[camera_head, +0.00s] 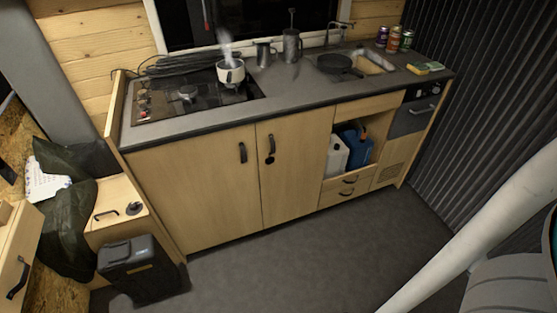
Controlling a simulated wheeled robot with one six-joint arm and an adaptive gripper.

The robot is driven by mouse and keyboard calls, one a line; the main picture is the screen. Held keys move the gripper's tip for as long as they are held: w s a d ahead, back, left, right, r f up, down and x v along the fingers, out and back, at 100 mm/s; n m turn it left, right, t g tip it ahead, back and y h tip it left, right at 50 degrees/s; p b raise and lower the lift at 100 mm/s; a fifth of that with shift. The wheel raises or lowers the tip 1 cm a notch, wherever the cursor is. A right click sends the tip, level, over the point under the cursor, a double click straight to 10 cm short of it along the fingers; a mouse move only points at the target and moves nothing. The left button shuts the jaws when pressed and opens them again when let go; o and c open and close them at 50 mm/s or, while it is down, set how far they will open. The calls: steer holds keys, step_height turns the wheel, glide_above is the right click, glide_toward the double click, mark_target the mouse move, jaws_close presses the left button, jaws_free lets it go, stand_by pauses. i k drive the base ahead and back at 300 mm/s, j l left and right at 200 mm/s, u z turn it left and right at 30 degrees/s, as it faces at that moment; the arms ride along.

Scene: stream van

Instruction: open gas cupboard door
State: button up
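The kitchen unit has two tall light-wood doors under the worktop, a wide left door (195,195) and a narrower right door (295,180). Both look shut. The left door's black handle (242,152) is near its upper right edge. The right door's black handle (270,144) is near its upper left edge, with a small round black piece just below it. No label shows which one is the gas cupboard door. My gripper is out of view; a white link of my arm crosses the lower right.
The hob (160,102) has a steaming pot (231,74). The open shelf holds a blue canister (357,144) above the drawers. A black bin-like box (140,270) stands on the floor at lower left. The grey floor (310,260) before the doors is clear.

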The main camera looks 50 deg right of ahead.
mark_target(291, 151)
steer(key=z, duration=1.05)
